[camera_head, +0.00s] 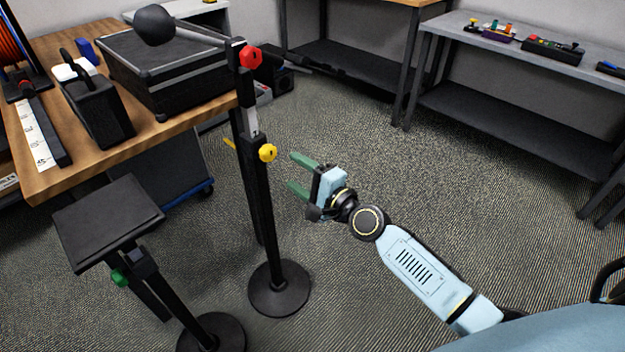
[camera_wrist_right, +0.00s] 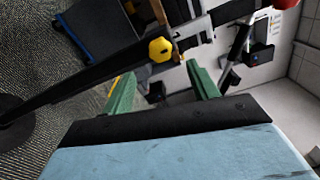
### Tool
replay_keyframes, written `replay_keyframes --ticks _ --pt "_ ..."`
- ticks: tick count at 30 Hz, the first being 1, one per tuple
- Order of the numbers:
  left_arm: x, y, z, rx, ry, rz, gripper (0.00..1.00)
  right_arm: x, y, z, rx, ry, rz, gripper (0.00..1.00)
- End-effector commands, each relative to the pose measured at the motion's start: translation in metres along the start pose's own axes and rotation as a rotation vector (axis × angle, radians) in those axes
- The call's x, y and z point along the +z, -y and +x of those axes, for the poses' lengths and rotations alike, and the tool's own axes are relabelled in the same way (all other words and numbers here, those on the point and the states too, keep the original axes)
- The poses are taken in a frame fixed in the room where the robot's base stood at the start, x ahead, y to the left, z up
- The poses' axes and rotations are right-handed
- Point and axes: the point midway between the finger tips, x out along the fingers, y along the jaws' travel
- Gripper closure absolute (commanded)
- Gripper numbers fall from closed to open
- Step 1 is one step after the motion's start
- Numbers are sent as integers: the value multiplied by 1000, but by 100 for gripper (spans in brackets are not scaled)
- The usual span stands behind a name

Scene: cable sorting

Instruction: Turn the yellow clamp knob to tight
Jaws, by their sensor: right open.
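The yellow clamp knob (camera_head: 268,153) sits on the side of a black upright stand pole (camera_head: 257,195). In the right wrist view the yellow knob (camera_wrist_right: 160,49) lies ahead of the fingers, roughly between their directions. My right gripper (camera_head: 296,174) has green fingers, is open and empty, and is a short way to the right of the knob, apart from it. Its two fingers also show spread in the right wrist view (camera_wrist_right: 162,84). My left gripper is in neither view.
A red knob (camera_head: 250,57) is higher on the same stand, beside a boom with a dark ball end (camera_head: 154,25). A wooden table (camera_head: 60,187) with cases is at left. A second stand has a green knob (camera_head: 119,278). The floor right of the pole is clear.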

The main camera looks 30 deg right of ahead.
Motion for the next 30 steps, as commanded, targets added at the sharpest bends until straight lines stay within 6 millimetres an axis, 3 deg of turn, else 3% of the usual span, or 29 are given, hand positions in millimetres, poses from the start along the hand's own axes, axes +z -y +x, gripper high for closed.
replay_keyframes --ticks 3,9,30 --pt "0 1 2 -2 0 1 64 0 -1 -23 3 1 -1 40" --pt "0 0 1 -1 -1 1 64 0 -1 -43 1 0 1 40" --pt "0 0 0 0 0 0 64 0 -1 -46 1 0 2 40"
